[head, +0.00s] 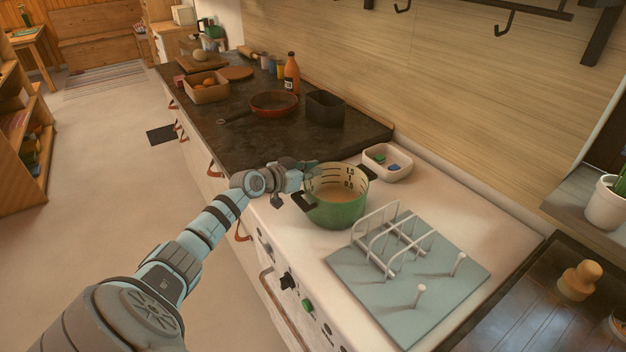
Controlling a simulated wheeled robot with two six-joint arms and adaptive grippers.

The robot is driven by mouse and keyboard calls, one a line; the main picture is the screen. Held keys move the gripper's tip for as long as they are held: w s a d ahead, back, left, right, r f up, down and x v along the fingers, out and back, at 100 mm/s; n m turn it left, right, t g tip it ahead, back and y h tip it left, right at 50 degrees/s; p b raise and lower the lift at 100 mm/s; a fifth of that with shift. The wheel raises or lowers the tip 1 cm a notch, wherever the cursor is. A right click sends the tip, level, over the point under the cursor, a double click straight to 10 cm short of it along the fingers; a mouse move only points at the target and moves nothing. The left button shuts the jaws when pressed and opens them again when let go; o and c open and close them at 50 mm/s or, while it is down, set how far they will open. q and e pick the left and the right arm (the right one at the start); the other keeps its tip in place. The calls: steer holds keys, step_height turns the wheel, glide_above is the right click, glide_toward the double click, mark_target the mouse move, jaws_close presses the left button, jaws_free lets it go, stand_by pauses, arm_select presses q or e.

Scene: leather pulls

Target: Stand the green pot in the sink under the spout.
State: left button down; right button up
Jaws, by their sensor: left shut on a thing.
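The green pot (335,210) is upright over the white top, with measuring marks inside and a dark handle at its left. I cannot tell whether its base touches the surface. My left gripper (304,177) is shut on the pot at its left rim; its fingertips are partly hidden against the pot. I see neither the sink nor the spout in the head view. My right gripper is not in view.
A pale blue mat (455,305) with a white rack (392,240) and pegs lies right of the pot. A small white tray (388,162) sits behind it. The dark counter beyond holds a black container (325,108) and a red pan (274,102).

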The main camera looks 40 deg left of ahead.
arm_select(q)
steer(key=c, duration=2.2)
jaws_free()
steer(key=shift+f, duration=0.1)
steer(key=o, duration=0.5)
